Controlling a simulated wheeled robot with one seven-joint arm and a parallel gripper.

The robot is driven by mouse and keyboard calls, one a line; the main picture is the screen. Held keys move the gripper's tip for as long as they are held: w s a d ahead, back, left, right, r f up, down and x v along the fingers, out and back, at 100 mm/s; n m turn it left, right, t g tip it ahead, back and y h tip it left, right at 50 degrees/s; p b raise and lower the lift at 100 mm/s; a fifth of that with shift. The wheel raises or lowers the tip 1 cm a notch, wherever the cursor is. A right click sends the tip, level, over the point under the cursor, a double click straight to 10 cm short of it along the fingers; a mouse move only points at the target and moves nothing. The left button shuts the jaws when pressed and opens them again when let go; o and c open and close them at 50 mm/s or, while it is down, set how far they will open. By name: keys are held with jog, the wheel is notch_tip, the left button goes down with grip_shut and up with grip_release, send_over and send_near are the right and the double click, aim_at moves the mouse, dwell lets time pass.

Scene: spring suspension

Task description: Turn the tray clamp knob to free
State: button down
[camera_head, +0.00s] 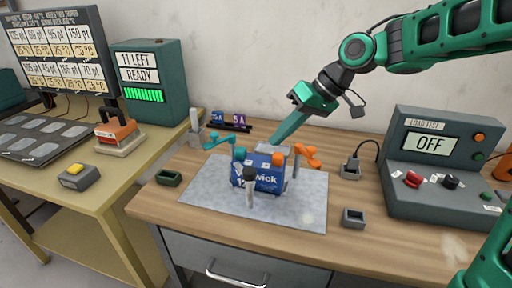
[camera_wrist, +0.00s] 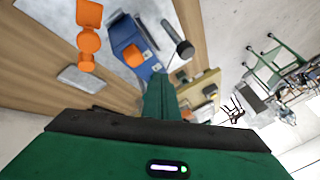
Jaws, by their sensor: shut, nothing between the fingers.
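A blue box-shaped unit (camera_head: 262,184) with white lettering stands on a grey mat (camera_head: 195,195) on the wooden bench. A dark-capped knob on a pale stem (camera_head: 250,182) stands at its front. An orange knob (camera_head: 278,159) is on the unit; a jointed orange piece (camera_head: 306,157) is at its right and a teal one (camera_head: 228,146) at its left. I cannot tell which part is the tray clamp knob. My gripper (camera_head: 276,146) is shut and empty, pointing down behind the unit. In the wrist view my gripper (camera_wrist: 160,84) shows below the blue unit (camera_wrist: 128,36) and orange knob (camera_wrist: 133,56), apparently apart.
A load test box (camera_head: 430,185) reading OFF stands right, with a grey socket block (camera_head: 352,167) and small grey bin (camera_head: 353,217) nearby. Bare wood lies right of the mat.

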aim_at(244, 169)
jog(key=x, duration=0.6)
jog(key=a+x, duration=0.1)
jog(key=x, duration=0.3)
jog(key=shift+s+a+r, duration=0.1)
jog(key=shift+r, duration=0.25)
jog(key=shift+a+n+g, duration=0.1)
jog(key=shift+n+g, duration=0.2)
jog(key=shift+n, duration=0.1)
jog(key=shift+a+n+g, duration=0.1)
jog(key=shift+n+g, duration=0.2)
jog(key=shift+n, duration=0.2)
